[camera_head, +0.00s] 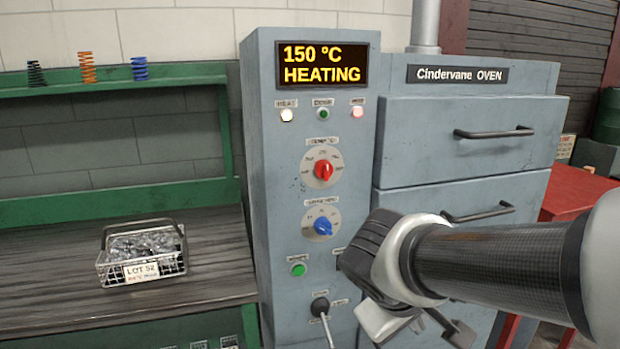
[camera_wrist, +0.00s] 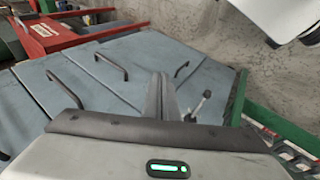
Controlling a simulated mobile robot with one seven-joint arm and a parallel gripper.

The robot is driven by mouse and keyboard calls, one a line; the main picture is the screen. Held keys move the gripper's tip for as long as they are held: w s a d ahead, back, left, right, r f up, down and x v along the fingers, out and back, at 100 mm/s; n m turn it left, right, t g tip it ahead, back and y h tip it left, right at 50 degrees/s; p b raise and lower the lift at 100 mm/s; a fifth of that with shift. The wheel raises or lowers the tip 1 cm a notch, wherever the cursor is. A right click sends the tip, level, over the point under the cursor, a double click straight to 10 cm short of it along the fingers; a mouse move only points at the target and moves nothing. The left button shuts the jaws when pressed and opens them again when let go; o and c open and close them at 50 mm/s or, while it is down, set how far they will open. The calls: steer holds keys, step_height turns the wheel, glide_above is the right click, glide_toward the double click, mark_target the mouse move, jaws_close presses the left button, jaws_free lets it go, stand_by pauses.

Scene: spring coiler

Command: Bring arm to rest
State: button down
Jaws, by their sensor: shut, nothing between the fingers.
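My arm (camera_head: 470,255) reaches in from the right in the head view, bent in front of the grey oven cabinet (camera_head: 465,130). Its wrist end hangs in front of the lower drawers and hides part of them and of the control column (camera_head: 275,200). In the wrist view my gripper (camera_wrist: 160,85) has its fingers together with nothing between them. A lever with a black knob (camera_head: 320,307) sits low on the control column. A similar lever shows just right of the fingers in the wrist view (camera_wrist: 202,103); I cannot tell the gap between them.
The display (camera_head: 322,64) reads 150 °C HEATING. A wire basket (camera_head: 155,273) labelled LOT 52 holds grey parts on the workbench (camera_head: 50,290) at left. Several coloured springs stand on a green shelf (camera_head: 190,72). A red table (camera_head: 580,195) is at right. Both upper drawers are shut.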

steer(key=s+a+r+m+y, duration=0.2)
steer(key=s+r+m+y, duration=0.25)
steer(key=s, duration=0.35)
step_height(320, 180, up, 25)
steer(key=p, duration=2.5)
steer(key=shift+s+a, duration=0.25)
steer(key=shift+a, duration=0.2)
